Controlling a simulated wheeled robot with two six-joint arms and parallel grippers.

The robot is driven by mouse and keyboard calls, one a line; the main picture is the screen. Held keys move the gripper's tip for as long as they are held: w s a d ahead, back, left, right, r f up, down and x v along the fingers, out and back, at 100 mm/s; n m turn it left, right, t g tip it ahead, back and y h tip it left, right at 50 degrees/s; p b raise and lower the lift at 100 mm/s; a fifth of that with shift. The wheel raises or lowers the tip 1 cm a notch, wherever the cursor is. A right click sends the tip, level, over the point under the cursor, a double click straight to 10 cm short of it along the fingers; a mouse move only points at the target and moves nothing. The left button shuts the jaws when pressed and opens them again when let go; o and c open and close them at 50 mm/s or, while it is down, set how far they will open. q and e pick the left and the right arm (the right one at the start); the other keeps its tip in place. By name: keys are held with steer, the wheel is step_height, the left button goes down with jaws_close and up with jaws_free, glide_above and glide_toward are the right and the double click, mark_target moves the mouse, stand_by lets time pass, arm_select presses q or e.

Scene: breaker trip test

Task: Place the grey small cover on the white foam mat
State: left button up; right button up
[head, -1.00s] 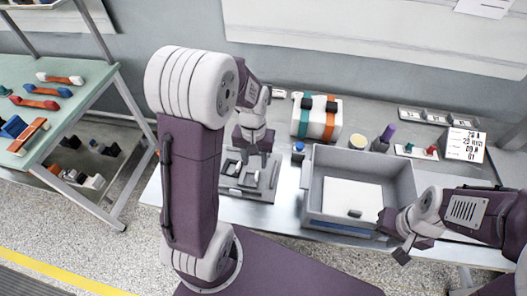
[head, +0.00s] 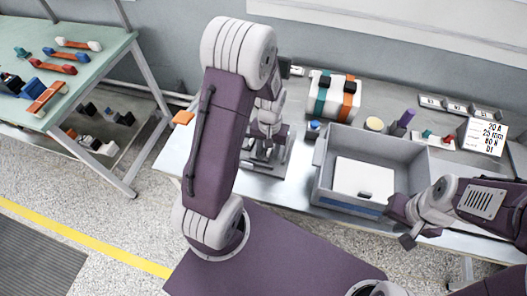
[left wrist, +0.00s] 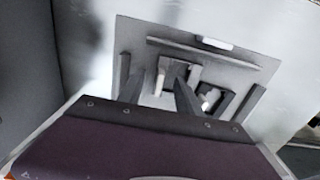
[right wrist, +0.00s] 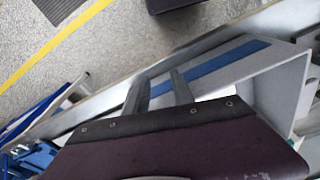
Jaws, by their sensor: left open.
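A grey fixture plate (head: 279,164) lies on the bench, with small grey and white parts on it. My left gripper (head: 263,150) is over it, open. In the left wrist view, its fingers (left wrist: 152,70) point down at the plate, with a small grey block (left wrist: 174,74) close by the right finger. I cannot tell whether this block is the small cover. The white foam mat (head: 362,176) lies inside a grey bin. A small dark grey piece (head: 365,194) shows near the mat's front edge. My right gripper (head: 408,238) is in front of the bin; its fingers (right wrist: 159,74) are apart and empty.
The grey bin (head: 321,170) has raised walls around the mat. Behind it stand a striped case (head: 333,97), a blue-capped jar (head: 313,130), a yellow-topped pot (head: 374,124) and a purple bottle (head: 403,121). A green-topped side table (head: 95,75) holds several coloured handles at left.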

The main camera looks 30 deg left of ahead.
arm_select(q)
jaws_close()
steer(key=shift+r, duration=0.1)
